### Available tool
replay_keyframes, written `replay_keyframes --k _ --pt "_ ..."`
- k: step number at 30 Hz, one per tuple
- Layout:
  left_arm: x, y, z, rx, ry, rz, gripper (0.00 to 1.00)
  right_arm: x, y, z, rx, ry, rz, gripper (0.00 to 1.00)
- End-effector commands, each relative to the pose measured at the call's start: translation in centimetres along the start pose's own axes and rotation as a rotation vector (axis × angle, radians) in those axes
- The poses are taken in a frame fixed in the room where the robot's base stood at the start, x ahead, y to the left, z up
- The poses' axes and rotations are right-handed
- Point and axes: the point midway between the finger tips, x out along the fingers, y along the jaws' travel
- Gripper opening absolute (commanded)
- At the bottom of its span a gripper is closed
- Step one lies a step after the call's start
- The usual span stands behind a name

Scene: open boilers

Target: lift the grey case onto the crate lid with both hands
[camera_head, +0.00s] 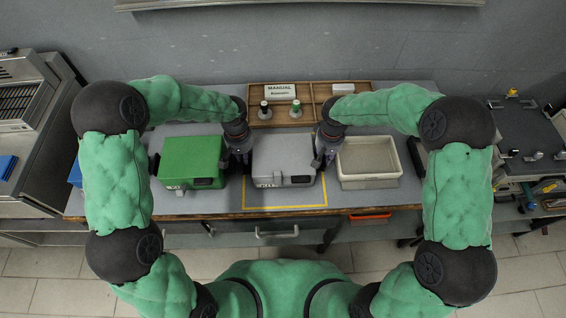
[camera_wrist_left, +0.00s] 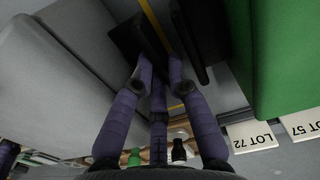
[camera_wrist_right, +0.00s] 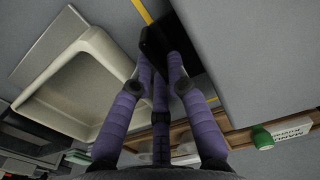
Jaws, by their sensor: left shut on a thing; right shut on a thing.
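The grey case (camera_head: 283,155) sits between my two grippers at the middle of the bench, within a yellow outline. I cannot tell whether its underside touches the bench. My left gripper (camera_head: 239,160) is shut on the dark handle (camera_wrist_left: 132,38) at the case's left side. My right gripper (camera_head: 326,158) is shut on the dark handle (camera_wrist_right: 165,45) at its right side. The beige crate (camera_head: 371,183) stands just right of my right gripper, with a shallow rimmed top that looks empty. It also shows in the right wrist view (camera_wrist_right: 72,85). The fingertips are partly hidden.
A green case (camera_head: 190,158) stands close left of my left gripper. Behind the grey case is a wooden tray (camera_head: 318,92) with a manual box (camera_head: 281,92) and two knobbed pieces (camera_head: 296,110). Lot cards (camera_wrist_left: 252,135) lie behind the green case. The wall is behind.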

Motion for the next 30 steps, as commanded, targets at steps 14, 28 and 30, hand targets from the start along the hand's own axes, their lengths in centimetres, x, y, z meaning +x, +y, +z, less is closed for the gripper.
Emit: replay_keyframes --k 14,28,30 --pt "-2.9 0.0 -0.1 0.000 0.002 0.000 0.00 -2.8 0.0 -0.1 0.000 0.001 0.000 0.00" --pt "-6.7 0.0 -0.1 0.000 0.002 0.000 0.00 -6.7 0.0 0.0 0.000 0.001 0.000 0.00" --pt "-7.0 0.0 -0.1 0.000 0.002 0.000 0.00 -6.9 0.0 0.0 0.000 0.001 0.000 0.00"
